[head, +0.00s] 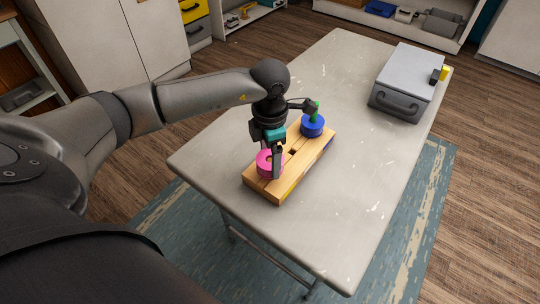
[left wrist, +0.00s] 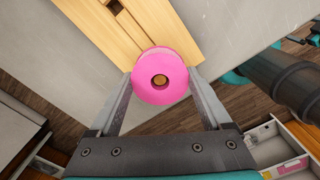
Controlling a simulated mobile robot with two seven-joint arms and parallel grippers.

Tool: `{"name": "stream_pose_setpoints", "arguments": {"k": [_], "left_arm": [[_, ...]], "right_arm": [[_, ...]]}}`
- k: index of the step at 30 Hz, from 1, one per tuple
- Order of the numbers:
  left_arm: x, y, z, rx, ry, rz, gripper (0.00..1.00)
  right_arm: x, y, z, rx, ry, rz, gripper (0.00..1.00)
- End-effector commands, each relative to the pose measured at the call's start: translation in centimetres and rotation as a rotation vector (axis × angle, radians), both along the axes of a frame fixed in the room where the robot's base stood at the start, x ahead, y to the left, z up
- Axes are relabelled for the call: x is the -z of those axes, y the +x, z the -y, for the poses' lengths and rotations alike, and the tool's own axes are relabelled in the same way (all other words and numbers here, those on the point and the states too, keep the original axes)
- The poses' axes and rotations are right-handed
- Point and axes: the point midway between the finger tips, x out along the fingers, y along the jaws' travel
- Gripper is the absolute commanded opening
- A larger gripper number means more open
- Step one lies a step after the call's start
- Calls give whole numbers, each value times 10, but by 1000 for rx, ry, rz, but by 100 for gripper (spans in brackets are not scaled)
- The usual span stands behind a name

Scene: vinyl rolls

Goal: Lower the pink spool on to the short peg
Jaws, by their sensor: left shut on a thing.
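The pink spool (head: 263,169) is at the near left end of the wooden block (head: 291,177). My left gripper (head: 271,163) points down and is shut on it, with one finger on each side. The left wrist view shows the pink spool (left wrist: 160,62) between the fingertips, over the end of the block (left wrist: 105,32). A brownish-yellow round shows inside its centre hole; I cannot tell whether this is the short peg or the wood. The spool's underside is hidden, so I cannot tell whether it touches the block.
A blue spool (head: 313,128) sits around a green peg (head: 316,107) at the block's far end. A dark slot (head: 292,152) lies between. A grey case (head: 407,82) stands at the table's far right.

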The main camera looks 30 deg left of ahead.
Motion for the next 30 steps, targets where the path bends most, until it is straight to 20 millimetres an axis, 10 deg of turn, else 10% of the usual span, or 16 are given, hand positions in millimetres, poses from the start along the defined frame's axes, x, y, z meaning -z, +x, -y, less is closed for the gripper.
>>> {"name": "stream_pose_setpoints", "arguments": {"k": [30], "left_arm": [[22, 0, 0, 0, 0, 0, 0]], "right_arm": [[18, 0, -1, -1, 1, 0, 96]]}}
